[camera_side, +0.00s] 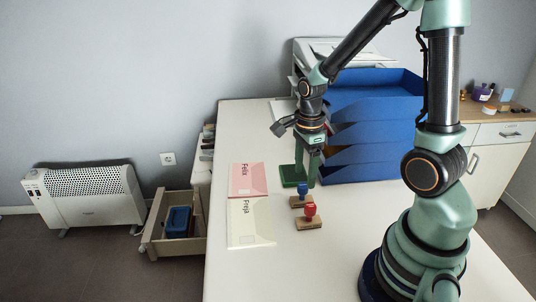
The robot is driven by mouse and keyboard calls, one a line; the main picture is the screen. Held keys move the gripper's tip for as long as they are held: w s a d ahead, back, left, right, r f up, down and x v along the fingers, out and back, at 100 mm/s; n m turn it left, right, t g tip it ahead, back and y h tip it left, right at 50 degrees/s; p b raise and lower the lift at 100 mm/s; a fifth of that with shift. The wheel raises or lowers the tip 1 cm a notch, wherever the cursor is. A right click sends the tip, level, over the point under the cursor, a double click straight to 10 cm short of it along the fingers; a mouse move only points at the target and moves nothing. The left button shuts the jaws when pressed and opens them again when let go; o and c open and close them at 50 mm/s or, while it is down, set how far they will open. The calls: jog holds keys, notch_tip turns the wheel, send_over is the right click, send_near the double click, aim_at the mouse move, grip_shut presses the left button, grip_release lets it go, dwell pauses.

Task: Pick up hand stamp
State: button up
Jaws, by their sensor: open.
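Two hand stamps stand upright on the white desk. One has a blue handle (303,188) on a wooden base, and one has a red handle (310,210) on a wooden base, a little nearer the camera. My gripper (306,178) points down, open, just behind the blue-handled stamp. No stamp appears to be between its fingers, and I cannot tell whether a fingertip touches the blue handle. A green flat pad or box (288,180) lies beside and behind the fingers, partly covered by them.
A pink folder marked Felix (248,188) and a cream folder marked Freja (250,235) lie left of the stamps. Stacked blue trays (370,135) stand close behind my gripper. The desk's front part (290,275) is clear. An open drawer (160,215) sits at lower left.

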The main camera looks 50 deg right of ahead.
aim_at(303, 185)
jog(key=shift+w+f, duration=0.15)
jog(key=shift+f, duration=3.3)
grip_shut()
